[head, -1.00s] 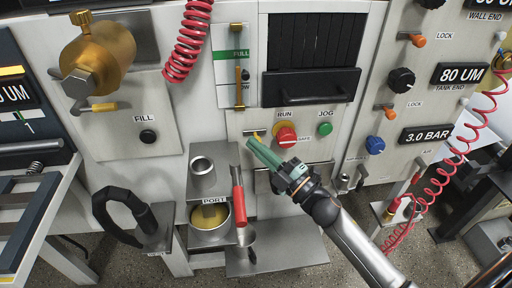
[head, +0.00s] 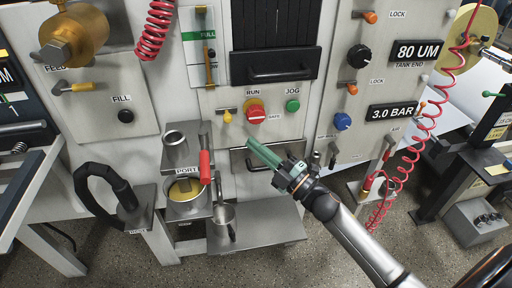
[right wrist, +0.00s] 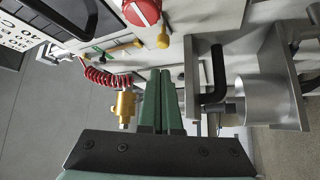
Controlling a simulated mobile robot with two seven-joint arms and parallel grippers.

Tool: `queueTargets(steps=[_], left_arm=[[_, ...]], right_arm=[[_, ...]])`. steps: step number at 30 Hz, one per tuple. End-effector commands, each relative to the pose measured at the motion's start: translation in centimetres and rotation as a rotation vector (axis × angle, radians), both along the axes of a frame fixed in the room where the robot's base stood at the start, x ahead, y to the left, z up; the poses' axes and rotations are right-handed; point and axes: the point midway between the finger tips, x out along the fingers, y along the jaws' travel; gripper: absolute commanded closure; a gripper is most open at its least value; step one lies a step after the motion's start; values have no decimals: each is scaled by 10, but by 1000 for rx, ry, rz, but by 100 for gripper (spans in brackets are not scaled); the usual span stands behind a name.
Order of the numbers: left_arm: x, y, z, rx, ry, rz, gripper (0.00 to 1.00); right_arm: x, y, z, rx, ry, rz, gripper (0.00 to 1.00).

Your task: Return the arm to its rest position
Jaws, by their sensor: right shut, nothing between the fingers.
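My right gripper (head: 264,155) is in the middle of the head view, in front of the machine's lower panel. Its green fingers are shut together with nothing between them. In the right wrist view the two fingers (right wrist: 161,102) also lie side by side, and nothing is held. The right arm comes in from the lower right of the head view. The fingers lie below the red RUN knob (head: 254,112) and appear apart from it. My left gripper does not show in either view.
The PORT shelf with a metal pot (head: 187,197) and a red-handled tool (head: 205,167) stands left of the gripper. A small metal cup (head: 224,215) is below. A coiled red hose (head: 405,165) hangs at the right.

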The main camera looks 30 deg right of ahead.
Motion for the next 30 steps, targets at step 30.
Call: queueTargets(steps=[30], left_arm=[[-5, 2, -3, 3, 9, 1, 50]], right_arm=[[-143, 61, -213, 737, 983, -278, 100]])
